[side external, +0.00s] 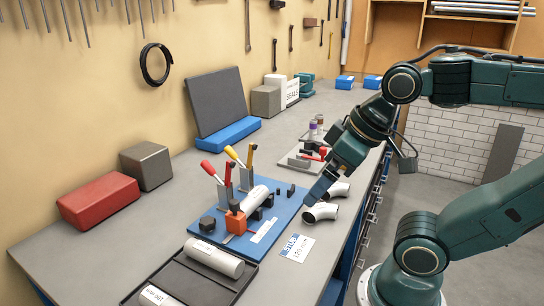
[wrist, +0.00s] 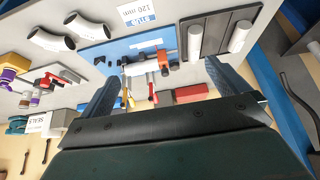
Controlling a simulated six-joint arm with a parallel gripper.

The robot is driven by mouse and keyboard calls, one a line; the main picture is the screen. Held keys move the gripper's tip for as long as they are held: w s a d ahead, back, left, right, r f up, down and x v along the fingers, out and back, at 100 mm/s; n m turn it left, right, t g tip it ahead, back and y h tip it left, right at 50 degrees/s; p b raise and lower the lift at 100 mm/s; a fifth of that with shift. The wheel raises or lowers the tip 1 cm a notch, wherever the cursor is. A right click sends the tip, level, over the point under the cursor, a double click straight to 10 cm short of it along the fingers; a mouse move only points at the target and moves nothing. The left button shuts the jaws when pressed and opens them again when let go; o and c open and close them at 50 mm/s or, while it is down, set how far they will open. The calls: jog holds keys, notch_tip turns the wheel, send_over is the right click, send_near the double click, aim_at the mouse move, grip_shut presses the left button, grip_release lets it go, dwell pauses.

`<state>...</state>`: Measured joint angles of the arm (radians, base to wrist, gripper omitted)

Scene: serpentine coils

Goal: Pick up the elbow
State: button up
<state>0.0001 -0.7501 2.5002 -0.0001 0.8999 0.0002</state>
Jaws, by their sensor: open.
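Two silvery-white pipe elbows lie on the bench by the right edge of the blue fixture plate (side external: 225,238). The nearer elbow (side external: 320,212) sits beside the plate, and the farther elbow (side external: 340,189) is just behind it. In the wrist view, both elbows show at upper left, one elbow (wrist: 88,27) closer to the plate and the other elbow (wrist: 50,40) farther left. My gripper (side external: 318,190) is above the bench close to the elbows, its fingers pointing down. In the wrist view, my gripper (wrist: 162,70) is open with nothing between its fingers.
The blue plate bears a pipe (side external: 256,200), toggle clamps with red and yellow handles (side external: 232,152) and an orange block (side external: 236,222). A dark tray (side external: 190,282) holds white pipes. A label card (side external: 297,247) lies near the front edge. Another clamp fixture (side external: 300,160) stands behind.

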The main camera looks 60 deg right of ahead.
jog(key=c, duration=1.1)
jog(key=shift+w+d, duration=0.1)
jog(key=w+d+f+n+g+h, duration=0.1)
jog(key=w+d+n, duration=0.2)
jog(key=d, duration=0.4)
jog(key=w+d+f+n+g+h, duration=0.1)
jog(key=w+d+n, duration=0.1)
jog(key=d+n, duration=0.3)
jog(key=s+d+f+n, duration=0.1)
jog(key=d+f+n, duration=0.1)
jog(key=d, duration=0.5)
jog(key=s+d+f+n+g, duration=0.1)
jog(key=s+d+f+n, duration=0.1)
jog(key=d, duration=0.5)
jog(key=shift+d+f+y, duration=0.3)
jog(key=shift+d+f, duration=0.1)
jog(key=shift+f, duration=0.15)
send_over(335, 187)
jog(key=s, duration=0.1)
jog(key=shift+a+f, duration=0.2)
jog(key=shift+f, duration=1.9)
jog(key=shift+a+f, duration=0.15)
jog(key=shift+f, duration=1.95)
